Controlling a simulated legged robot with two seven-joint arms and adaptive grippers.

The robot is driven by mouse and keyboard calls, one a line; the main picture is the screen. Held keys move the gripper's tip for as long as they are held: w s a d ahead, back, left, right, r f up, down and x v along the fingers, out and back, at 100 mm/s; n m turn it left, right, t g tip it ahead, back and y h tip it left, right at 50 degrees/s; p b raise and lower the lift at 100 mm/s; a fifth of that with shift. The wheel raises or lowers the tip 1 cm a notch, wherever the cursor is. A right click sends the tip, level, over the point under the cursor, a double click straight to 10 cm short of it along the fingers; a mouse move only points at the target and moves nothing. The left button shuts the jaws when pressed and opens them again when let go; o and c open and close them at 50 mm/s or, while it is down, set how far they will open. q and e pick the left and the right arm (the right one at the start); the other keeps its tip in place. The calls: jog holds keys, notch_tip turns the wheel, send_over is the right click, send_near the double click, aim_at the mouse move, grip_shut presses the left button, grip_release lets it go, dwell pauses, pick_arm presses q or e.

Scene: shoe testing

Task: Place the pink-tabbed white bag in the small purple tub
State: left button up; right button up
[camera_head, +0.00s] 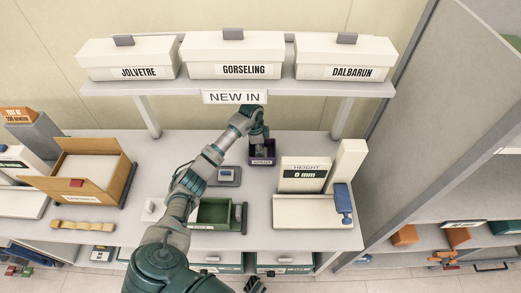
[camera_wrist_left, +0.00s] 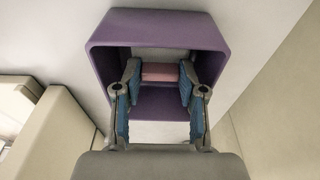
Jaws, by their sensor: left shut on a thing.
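The small purple tub (camera_head: 262,161) stands on the table under the shelf, left of the height gauge. It also fills the upper middle of the left wrist view (camera_wrist_left: 230,60). My left gripper (camera_head: 260,143) reaches down into the tub's opening. In the left wrist view the left gripper's fingers (camera_wrist_left: 160,85) are inside the tub, shut on the pink tab (camera_wrist_left: 160,72) of the white bag. Whether the bag touches the tub floor I cannot tell.
A height gauge (camera_head: 305,173) stands right of the tub. A green tray (camera_head: 213,214) and a small grey scale (camera_head: 225,177) lie in front. An open cardboard box (camera_head: 88,172) is at the left. The shelf (camera_head: 240,88) with white boxes hangs above the tub.

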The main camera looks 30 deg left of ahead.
pick_arm(q)
jog(key=shift+d+f, duration=0.15)
jog(key=shift+f, duration=0.15)
jog(key=shift+d, duration=0.25)
pick_arm(e)
jog(key=shift+w+d, duration=0.1)
jog(key=shift+d, duration=0.25)
pick_arm(q)
jog(key=o, duration=0.7)
jog(key=shift+c, duration=0.2)
jog(key=shift+a, duration=0.2)
pick_arm(e)
jog(key=shift+a, duration=0.15)
pick_arm(q)
jog(key=shift+a, duration=0.1)
jog(key=shift+a+r, duration=0.1)
jog(key=shift+r, duration=0.05)
notch_tip(320, 180, up, 12)
jog(key=a+p, duration=0.1)
jog(key=shift+s, duration=0.45)
pick_arm(e)
jog(key=shift+s+f, duration=1)
jog(key=shift+f, duration=0.1)
